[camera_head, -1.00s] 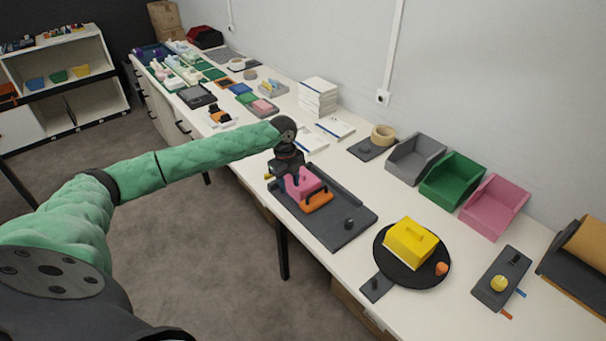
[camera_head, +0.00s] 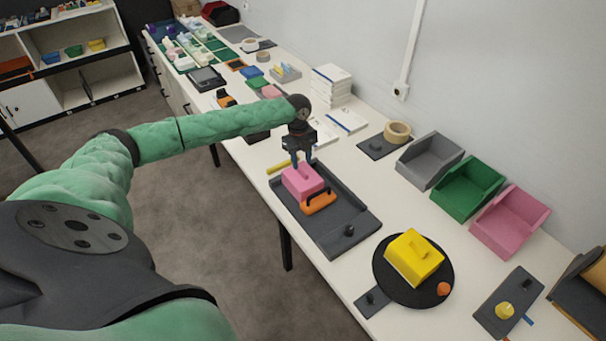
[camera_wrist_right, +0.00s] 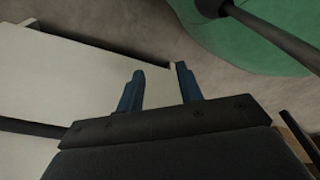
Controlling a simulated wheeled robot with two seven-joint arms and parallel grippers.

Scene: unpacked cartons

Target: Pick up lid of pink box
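The pink box (camera_head: 301,182) stands in the left part of a dark grey tray on the long white table in the head view. A lid with a raised handle forms its top; the seam between lid and box is too small to make out. My left gripper (camera_head: 301,162) points down just above the lid, its fingers apart around the handle area. Whether they touch the handle cannot be told. My right gripper (camera_wrist_right: 160,69) is open and empty in the right wrist view, with part of a pale surface below it.
An orange handled piece (camera_head: 319,202) sits right beside the pink box in the dark tray (camera_head: 345,215). A yellow box (camera_head: 413,257) stands on a round black plate (camera_head: 420,294). Grey, green and pink bins (camera_head: 508,222) line the wall. White stacked boxes (camera_head: 331,86) stand behind my left gripper.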

